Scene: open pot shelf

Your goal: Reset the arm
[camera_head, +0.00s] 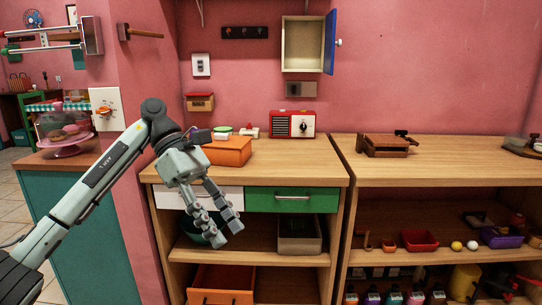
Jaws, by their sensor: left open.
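My left gripper (224,222) comes in from the left on my left arm (97,175). It hangs in front of the left wooden cabinet (335,176), with its fingers pointing down and to the right. The fingers are apart and nothing shows between them. It covers part of the white drawer front (170,196) and part of the open shelf below. My right gripper is not in view.
A wall cabinet with a blue door (330,42) hangs open. An orange box (228,151) and a red radio (292,124) stand on the left top. An orange drawer (222,283) sits low. A right shelf unit (455,174) holds several small items.

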